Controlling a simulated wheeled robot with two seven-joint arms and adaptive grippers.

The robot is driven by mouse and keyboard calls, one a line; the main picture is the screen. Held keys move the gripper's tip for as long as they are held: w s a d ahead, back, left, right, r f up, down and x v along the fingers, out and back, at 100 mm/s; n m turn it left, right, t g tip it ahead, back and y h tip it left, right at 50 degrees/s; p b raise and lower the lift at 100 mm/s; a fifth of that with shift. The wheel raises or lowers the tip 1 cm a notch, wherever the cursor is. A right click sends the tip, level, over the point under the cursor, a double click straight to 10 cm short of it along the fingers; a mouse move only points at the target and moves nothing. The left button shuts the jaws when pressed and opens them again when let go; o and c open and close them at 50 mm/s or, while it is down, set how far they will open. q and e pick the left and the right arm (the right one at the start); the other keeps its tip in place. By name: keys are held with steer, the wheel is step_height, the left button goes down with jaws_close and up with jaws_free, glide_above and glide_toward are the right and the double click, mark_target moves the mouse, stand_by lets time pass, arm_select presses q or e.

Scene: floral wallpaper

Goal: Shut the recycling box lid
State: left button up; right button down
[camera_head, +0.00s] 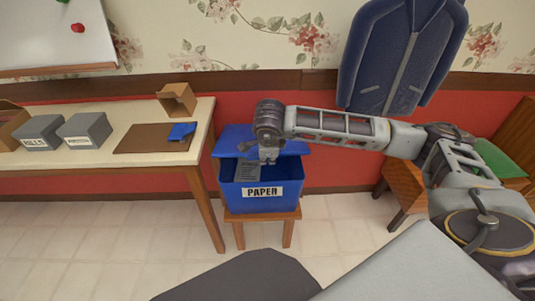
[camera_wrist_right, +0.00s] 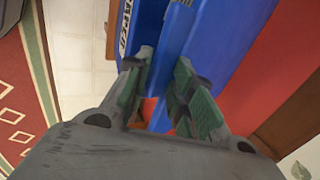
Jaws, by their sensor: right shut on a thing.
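The blue recycling box (camera_head: 262,197), labelled PAPER, stands on a small wooden stool. A grey paper item (camera_head: 247,170) shows inside. The exact contact is partly hidden. My left gripper is not in view.
A table (camera_head: 205,125) to the left holds grey boxes (camera_head: 84,130), a brown board (camera_head: 143,139) and a small carton (camera_head: 177,100). A blue jacket (camera_head: 400,55) hangs behind my right arm. A wooden chair (camera_head: 400,190) stands at right. Floor left of the stool is clear.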

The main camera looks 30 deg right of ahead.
steer(key=shift+f, duration=0.2)
steer(key=shift+d, duration=0.1)
steer(key=c, duration=1.5)
jaws_free()
steer(key=shift+w+f, duration=0.1)
steer(key=shift+w, duration=0.05)
steer(key=shift+v, duration=6.05)
steer(key=shift+f, duration=0.1)
